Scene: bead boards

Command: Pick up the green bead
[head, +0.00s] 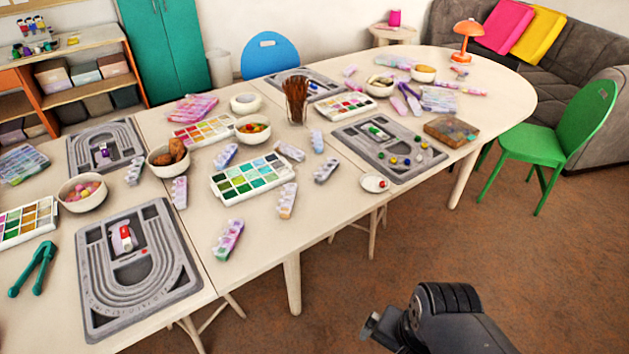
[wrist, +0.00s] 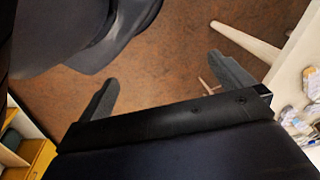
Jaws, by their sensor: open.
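In the head view my arm is at the lower right, off the table's front edge and well away from the board. No bead shows clearly in the wrist view.
A brown box (head: 451,131) is right of the board. A brush holder (head: 296,105) stands upright behind it. A green chair (head: 560,145) is at the right. Floor before the table is clear.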

